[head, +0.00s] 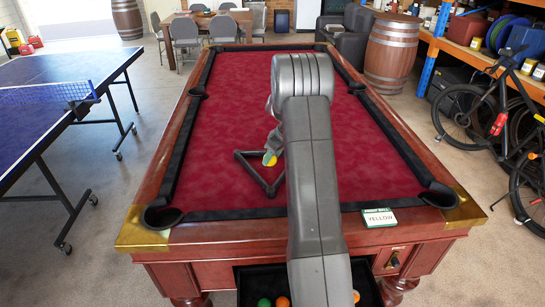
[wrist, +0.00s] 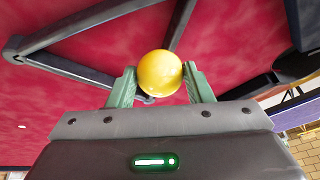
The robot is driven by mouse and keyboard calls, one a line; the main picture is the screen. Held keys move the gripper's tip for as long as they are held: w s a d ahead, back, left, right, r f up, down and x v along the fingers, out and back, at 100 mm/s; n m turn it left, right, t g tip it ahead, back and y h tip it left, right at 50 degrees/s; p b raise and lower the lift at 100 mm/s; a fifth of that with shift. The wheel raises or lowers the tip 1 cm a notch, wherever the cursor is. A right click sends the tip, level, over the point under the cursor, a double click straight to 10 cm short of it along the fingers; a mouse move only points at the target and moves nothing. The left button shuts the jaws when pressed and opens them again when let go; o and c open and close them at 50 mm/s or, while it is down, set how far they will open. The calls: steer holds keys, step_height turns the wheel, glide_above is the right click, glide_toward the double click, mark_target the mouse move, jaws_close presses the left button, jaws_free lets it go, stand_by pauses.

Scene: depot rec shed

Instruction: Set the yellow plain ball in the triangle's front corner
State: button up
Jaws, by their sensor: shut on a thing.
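The yellow plain ball (wrist: 160,72) is gripped between the green fingers of my gripper (wrist: 161,88) in the wrist view. In the head view the ball (head: 269,160) shows small beside my arm, over the triangle's area. The black triangle (head: 258,177) lies on the red cloth; its left corner and the corner nearest the camera show, and my arm hides its right part. In the wrist view the triangle's bars (wrist: 85,24) run behind the ball. The ball's height above the cloth is hard to tell.
The pool table's red cloth (head: 225,110) is otherwise clear. A card reading "YELLOW" (head: 379,217) stands on the near rail. A black tray (head: 248,282) at the front holds green (head: 264,302) and orange balls. A table-tennis table (head: 60,90) stands left, bicycles (head: 480,115) right.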

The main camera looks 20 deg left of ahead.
steer(key=shift+f+b, duration=1.5)
steer(key=shift+f+b, duration=1.5)
steer(key=shift+f, duration=0.4)
stand_by(0.4)
steer(key=o, duration=1.1)
steer(key=shift+o, duration=0.2)
steer(key=shift+r, duration=0.15)
steer(key=b+v, duration=0.1)
steer(key=v, duration=1.2)
steer(key=shift+d+r, duration=0.2)
steer(key=shift+r, duration=0.05)
steer(key=shift+f, duration=0.15)
